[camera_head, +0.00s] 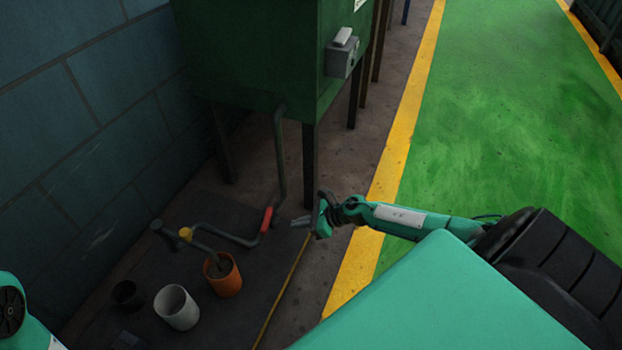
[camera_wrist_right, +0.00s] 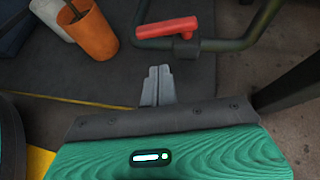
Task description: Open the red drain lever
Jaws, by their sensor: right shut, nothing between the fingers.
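The red drain lever (camera_head: 266,220) sits on a dark pipe (camera_head: 235,238) that comes down from the green tank and bends along the floor. In the right wrist view the lever (camera_wrist_right: 167,27) lies lengthwise along the pipe (camera_wrist_right: 215,45), above the fingertips. My right gripper (camera_head: 296,221) is just right of the lever in the head view. In the wrist view the gripper (camera_wrist_right: 157,72) is shut and empty, with a small gap between its tips and the lever. My left gripper is not visible; only part of my left arm shows at the lower left.
An orange cup (camera_head: 224,275) stands under the pipe's end, beside a white cup (camera_head: 177,307) and a dark cup (camera_head: 127,295). The green tank (camera_head: 255,60) on dark legs (camera_head: 309,165) stands behind. A yellow-edged green floor (camera_head: 510,110) is clear at right.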

